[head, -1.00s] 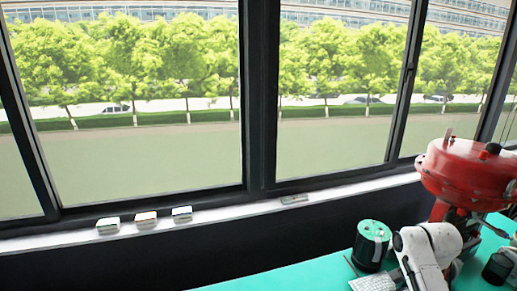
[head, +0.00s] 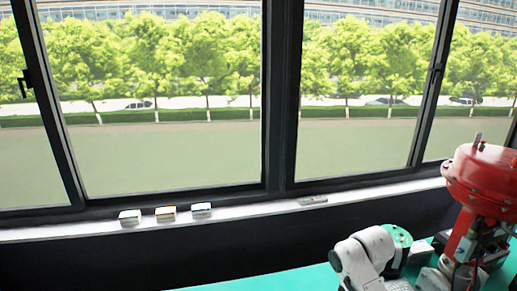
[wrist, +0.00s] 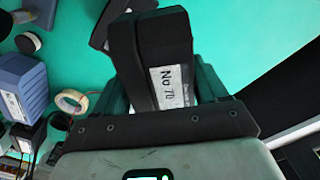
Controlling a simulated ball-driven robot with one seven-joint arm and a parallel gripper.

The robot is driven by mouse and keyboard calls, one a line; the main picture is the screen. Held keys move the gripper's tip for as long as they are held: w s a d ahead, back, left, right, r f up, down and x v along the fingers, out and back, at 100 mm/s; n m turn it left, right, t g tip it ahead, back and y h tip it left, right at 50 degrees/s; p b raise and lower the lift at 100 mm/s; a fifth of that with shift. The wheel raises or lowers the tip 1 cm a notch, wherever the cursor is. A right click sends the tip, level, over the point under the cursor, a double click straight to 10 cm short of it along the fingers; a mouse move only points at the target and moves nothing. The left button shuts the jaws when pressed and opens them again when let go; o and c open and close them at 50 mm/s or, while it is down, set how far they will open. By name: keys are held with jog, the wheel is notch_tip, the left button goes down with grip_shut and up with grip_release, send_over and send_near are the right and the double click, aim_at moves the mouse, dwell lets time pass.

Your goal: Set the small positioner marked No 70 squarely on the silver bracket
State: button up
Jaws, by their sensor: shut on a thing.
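The small positioner (wrist: 150,45) is a dark, boxy unit with a white label reading "No 70". In the wrist view it lies between the fingers of my gripper (wrist: 163,78), which is shut on it. It is held over the green bench top, and its far end points toward the top of the picture. In the head view my white arm shows at the bottom, left of the red valve actuator (head: 484,180), but my gripper and the positioner cannot be made out. I cannot pick out the silver bracket in either view.
The wrist view shows a tape roll (wrist: 71,101) and a blue box (wrist: 22,88) at left. Several small items lie on the window sill (head: 255,212).

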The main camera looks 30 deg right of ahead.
jog(key=w+a+f+n, duration=0.1)
jog(key=a+n, duration=0.2)
jog(key=a, duration=0.5)
jog(key=w+a+f+n+b, duration=0.1)
jog(key=a+f+n, duration=0.1)
jog(key=a+n, duration=0.2)
jog(key=w+a+f+n+b, duration=0.1)
jog(key=a+n, duration=0.3)
jog(key=a, duration=0.7)
jog(key=shift+a+f, duration=0.3)
jog(key=shift+f, duration=0.45)
